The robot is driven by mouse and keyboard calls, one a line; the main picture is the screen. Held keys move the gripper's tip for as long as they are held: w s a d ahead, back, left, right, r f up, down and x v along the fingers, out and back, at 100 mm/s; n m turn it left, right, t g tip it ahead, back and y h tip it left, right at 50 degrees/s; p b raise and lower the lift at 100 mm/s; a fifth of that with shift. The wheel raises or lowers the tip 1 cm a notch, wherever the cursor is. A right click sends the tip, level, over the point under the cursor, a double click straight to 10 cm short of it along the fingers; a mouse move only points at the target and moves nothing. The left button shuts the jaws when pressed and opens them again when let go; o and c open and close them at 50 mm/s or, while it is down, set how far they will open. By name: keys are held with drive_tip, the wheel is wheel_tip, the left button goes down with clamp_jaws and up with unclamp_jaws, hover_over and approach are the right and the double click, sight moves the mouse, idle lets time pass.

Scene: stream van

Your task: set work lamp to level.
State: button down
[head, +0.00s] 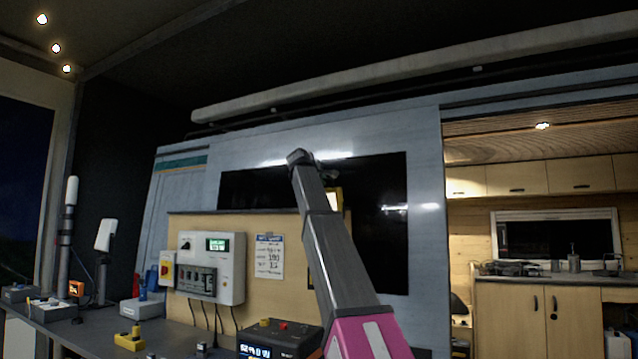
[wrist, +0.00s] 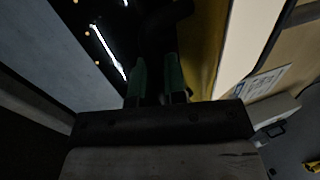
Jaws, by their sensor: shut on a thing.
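In the head view a small piece of the yellow work lamp (head: 336,196) shows beside my arm, in front of the van's dark window. My arm hides most of it. In the wrist view a yellow surface (wrist: 206,35), seemingly of the lamp, lies right of a dark part. My gripper (wrist: 157,84) has its two green fingers close together on that dark part, just past the fingertips. The contact is in deep shadow, and the lamp's tilt cannot be made out. My fingers are hidden in the head view.
A wooden board (head: 266,225) with a grey control box (head: 226,262) and a paper sheet (head: 269,257) stands behind the bench. A black power unit (head: 280,338) and a yellow block (head: 130,341) are on the bench. The van's open doorway is at the right.

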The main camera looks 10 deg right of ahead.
drive_tip(key=shift+w+d+r+g+y, duration=0.3)
drive_tip(key=shift+w+d+g+y, duration=0.4)
drive_tip(key=shift+w+g, duration=0.25)
drive_tip(key=shift+w+d, duration=0.2)
drive_tip(key=shift+w, duration=0.1)
drive_tip(key=c, duration=1.5)
unclamp_jaws()
drive_tip(key=v, duration=1)
drive_tip(key=shift+s+a+r, duration=0.15)
drive_tip(key=shift+s+a, duration=0.05)
drive_tip(key=shift+s, duration=0.05)
